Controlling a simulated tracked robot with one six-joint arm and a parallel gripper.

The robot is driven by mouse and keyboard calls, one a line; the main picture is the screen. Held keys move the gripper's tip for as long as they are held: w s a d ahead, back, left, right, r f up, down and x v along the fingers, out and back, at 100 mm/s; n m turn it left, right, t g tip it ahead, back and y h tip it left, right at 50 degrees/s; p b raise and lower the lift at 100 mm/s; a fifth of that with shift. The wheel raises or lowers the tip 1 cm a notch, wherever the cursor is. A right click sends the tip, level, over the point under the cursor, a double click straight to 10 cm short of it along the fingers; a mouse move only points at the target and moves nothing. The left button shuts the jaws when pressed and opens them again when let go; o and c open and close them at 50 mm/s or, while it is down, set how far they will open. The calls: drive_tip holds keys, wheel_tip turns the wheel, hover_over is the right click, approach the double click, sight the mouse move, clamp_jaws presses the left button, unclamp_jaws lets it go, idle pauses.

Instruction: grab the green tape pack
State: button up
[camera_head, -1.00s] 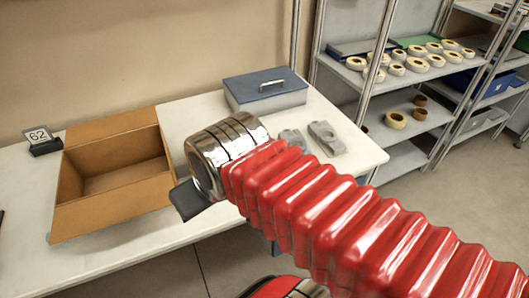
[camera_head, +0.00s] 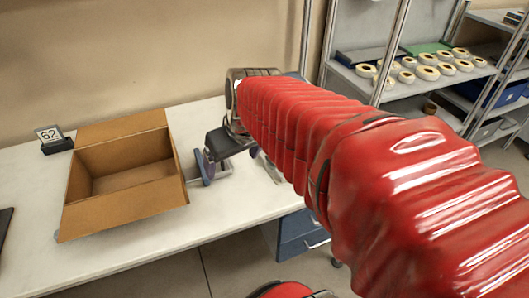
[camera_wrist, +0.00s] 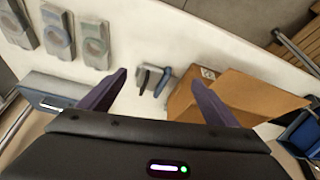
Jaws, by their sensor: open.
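In the wrist view, several pale tape packs lie in a row on the white table at the upper left. The pack closest to my gripper (camera_wrist: 95,45) looks grey-green. The one beside it (camera_wrist: 57,32) looks more blue-grey, and another grey pack (camera_wrist: 17,22) is cut by the frame edge. The tint is faint, so I cannot be sure which is green. My gripper (camera_wrist: 160,80) is open and empty, its dark purple fingers apart, with the packs beyond and left of the left finger. In the head view my gripper (camera_head: 215,160) is over the table; my red arm hides the packs.
An open cardboard box (camera_head: 178,165) stands left of my gripper. Small dark and blue items (camera_wrist: 162,80) lie near the box. A shelf (camera_head: 372,88) with tape reels stands at the right.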

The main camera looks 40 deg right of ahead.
drive_tip(key=shift+m, duration=0.3)
drive_tip(key=d, duration=0.3)
drive_tip(key=w+d+f, duration=0.1)
drive_tip(key=d, duration=0.2)
drive_tip(key=w+d+f, duration=0.1)
drive_tip(key=d, duration=0.2)
drive_tip(key=shift+w+d, duration=0.1)
drive_tip(key=shift+w, duration=0.1)
drive_tip(key=shift+m, duration=0.3)
drive_tip(key=d+f, duration=0.1)
drive_tip(key=d, duration=0.2)
drive_tip(key=d+f, duration=0.1)
drive_tip(key=d, duration=0.3)
drive_tip(key=d+f, duration=0.1)
drive_tip(key=d, duration=0.2)
drive_tip(key=shift+d+f, duration=0.1)
drive_tip(key=shift+d, duration=0.2)
drive_tip(key=shift+w+f, duration=0.1)
drive_tip(key=shift+f, duration=0.05)
drive_tip(key=shift+x, duration=4.2)
drive_tip(key=shift+d, duration=0.1)
drive_tip(key=shift+x, duration=2.55)
drive_tip(key=shift+f, duration=0.1)
drive_tip(key=shift+c, duration=0.3)
